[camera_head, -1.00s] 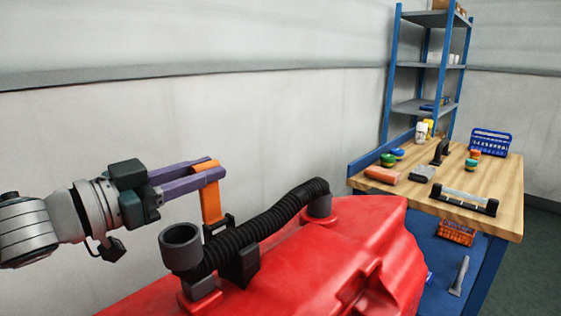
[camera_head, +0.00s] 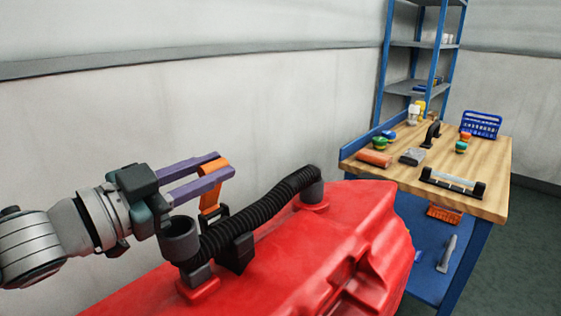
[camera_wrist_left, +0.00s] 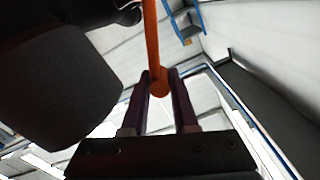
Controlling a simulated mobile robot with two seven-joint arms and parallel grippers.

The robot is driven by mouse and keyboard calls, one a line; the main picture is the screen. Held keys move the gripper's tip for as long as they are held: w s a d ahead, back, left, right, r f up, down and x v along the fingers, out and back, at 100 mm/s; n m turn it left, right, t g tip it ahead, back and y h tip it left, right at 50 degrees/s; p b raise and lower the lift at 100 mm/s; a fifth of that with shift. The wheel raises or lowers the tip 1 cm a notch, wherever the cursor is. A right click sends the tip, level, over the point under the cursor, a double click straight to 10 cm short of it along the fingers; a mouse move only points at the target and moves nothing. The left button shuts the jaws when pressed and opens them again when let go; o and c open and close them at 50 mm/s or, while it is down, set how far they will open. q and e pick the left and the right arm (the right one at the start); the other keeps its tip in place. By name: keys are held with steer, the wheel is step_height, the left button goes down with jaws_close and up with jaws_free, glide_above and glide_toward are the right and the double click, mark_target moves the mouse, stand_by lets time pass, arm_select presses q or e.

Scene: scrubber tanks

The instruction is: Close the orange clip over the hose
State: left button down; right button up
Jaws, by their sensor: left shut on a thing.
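The orange clip (camera_head: 211,190) stands raised at its black holder behind the black corrugated hose (camera_head: 262,209). The hose lies in the holder (camera_head: 236,254) on the red tank (camera_head: 330,235) and runs between a grey cup-shaped end (camera_head: 181,240) and a grey port (camera_head: 312,186). My left gripper (camera_head: 222,166) is shut on the upper end of the clip with its purple fingers. In the left wrist view the orange clip (camera_wrist_left: 154,45) runs up from between the fingertips (camera_wrist_left: 159,85). My right gripper is not in view.
A wooden workbench (camera_head: 485,165) with several small items and a blue basket (camera_head: 480,125) stands at the right. A blue shelf rack (camera_head: 417,88) stands behind it. The pale wall is behind the tank. Space above the hose is free.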

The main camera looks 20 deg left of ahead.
arm_select(q)
steer(key=shift+f, duration=0.15)
steer(key=c, duration=0.7)
jaws_free()
steer(key=shift+d, duration=0.1)
steer(key=v, duration=1)
